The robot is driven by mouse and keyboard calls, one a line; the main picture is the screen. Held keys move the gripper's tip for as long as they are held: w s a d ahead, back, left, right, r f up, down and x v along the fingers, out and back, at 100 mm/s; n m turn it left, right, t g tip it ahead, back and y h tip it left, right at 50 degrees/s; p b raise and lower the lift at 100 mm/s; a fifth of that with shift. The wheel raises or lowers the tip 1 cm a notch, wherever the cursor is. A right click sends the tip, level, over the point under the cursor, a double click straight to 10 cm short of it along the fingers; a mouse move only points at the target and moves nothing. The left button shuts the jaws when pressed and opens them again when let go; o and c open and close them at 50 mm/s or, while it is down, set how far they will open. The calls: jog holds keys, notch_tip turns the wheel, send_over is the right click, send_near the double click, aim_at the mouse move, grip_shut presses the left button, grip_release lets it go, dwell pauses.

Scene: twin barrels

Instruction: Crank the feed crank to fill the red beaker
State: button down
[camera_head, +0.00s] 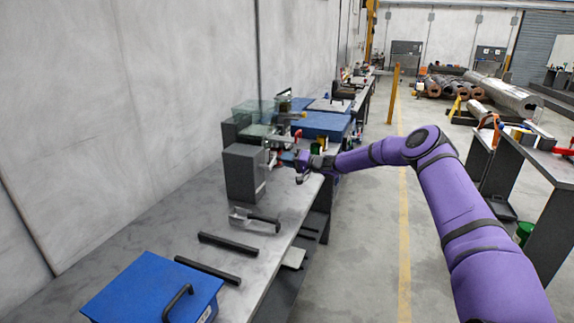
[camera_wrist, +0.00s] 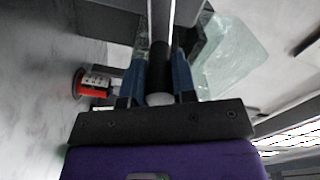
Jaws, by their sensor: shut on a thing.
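My gripper (camera_wrist: 158,90) is shut on a dark, round handle of the feed crank (camera_wrist: 160,58), with its pale end between the blue fingers. In the head view my gripper (camera_head: 303,168) is beside the grey machine on the bench, and the crank there is too small to make out. A red beaker-like cup (camera_wrist: 78,83) with a white label lies left of the fingers in the wrist view, apart from them; its contents are hidden. A clear greenish hopper (camera_wrist: 232,60) shows to the right, and in the head view above the machine (camera_head: 258,131).
A dark grey box (camera_head: 241,173) stands on the bench just left of my gripper. Dark bars (camera_head: 207,270), a metal tool (camera_head: 254,220) and a blue toolbox (camera_head: 150,290) lie nearer. A blue case (camera_head: 318,124) is behind.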

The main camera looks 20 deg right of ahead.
jog(key=shift+s+a+r+n, duration=0.15)
jog(key=shift+r+n, duration=0.2)
jog(key=shift+n, duration=0.3)
jog(key=shift+s+d+r+n, duration=0.1)
jog(key=shift+r+n, duration=0.25)
jog(key=shift+n, duration=0.3)
jog(key=shift+a, duration=0.1)
jog(key=c, duration=0.9)
grip_release()
jog(key=v, duration=1.1)
jog(key=shift+a, duration=0.1)
